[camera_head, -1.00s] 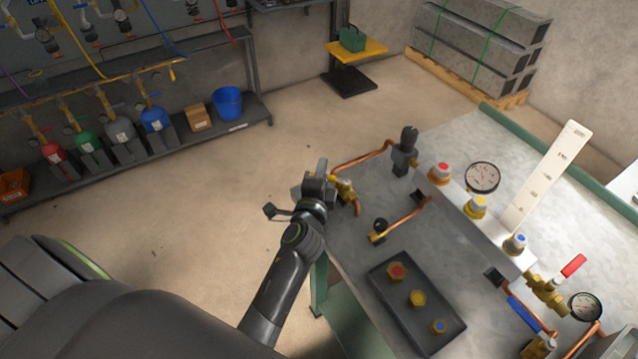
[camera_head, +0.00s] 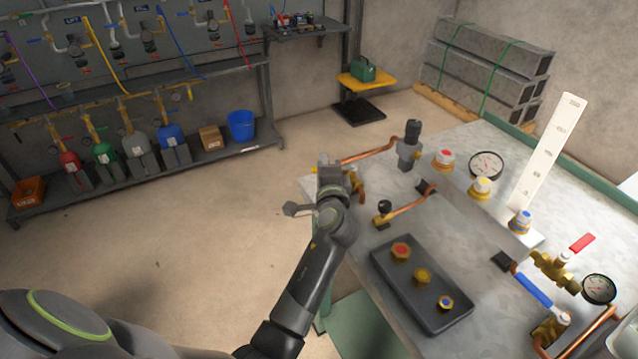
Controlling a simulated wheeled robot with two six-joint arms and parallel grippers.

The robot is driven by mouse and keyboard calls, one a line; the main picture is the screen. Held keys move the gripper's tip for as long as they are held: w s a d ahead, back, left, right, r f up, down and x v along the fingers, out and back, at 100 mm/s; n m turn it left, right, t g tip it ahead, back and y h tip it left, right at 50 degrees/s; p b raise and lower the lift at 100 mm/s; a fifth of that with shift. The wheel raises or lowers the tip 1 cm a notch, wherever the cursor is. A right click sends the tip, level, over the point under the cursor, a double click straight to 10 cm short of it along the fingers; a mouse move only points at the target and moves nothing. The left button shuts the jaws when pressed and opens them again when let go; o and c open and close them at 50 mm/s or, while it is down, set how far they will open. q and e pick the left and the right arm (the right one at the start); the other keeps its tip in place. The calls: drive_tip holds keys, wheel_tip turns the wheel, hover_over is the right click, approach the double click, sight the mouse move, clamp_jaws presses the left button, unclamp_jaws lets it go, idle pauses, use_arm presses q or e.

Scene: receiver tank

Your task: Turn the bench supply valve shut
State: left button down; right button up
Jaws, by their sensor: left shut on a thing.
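The bench supply valve, a brass fitting (camera_head: 354,179) on copper pipe, sits at the left corner of the metal-topped bench (camera_head: 465,155). My left gripper (camera_head: 330,174) is at this valve and shut on its handle. The gripper and wrist hide the handle, so I cannot see which way it points. My right gripper is not in view.
A dark tray (camera_head: 430,300) with red, yellow and blue caps lies on the bench. A white block with capped ports, gauges, a red lever (camera_head: 581,243) and a blue lever (camera_head: 533,290) are to the right. Left of the bench the floor is clear up to the cylinder shelf.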

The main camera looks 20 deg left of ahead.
use_arm(q)
drive_tip(key=shift+s+d+f+n+g+y+b, duration=0.2)
drive_tip(key=shift+s+f+n+g+y+b, duration=0.25)
drive_tip(key=shift+y+b, duration=0.2)
drive_tip(key=shift+s+d+r+n+g+y+b, duration=0.15)
drive_tip(key=shift+s+n+g+y+b, duration=0.1)
drive_tip(key=shift+n+g+y+b, duration=0.5)
drive_tip(key=shift+y, duration=0.3)
drive_tip(key=shift+s+r+b, duration=0.1)
drive_tip(key=shift+b, duration=0.25)
drive_tip(key=c, duration=1.6)
unclamp_jaws()
drive_tip(key=shift+r, duration=0.1)
drive_tip(key=shift+o, duration=0.2)
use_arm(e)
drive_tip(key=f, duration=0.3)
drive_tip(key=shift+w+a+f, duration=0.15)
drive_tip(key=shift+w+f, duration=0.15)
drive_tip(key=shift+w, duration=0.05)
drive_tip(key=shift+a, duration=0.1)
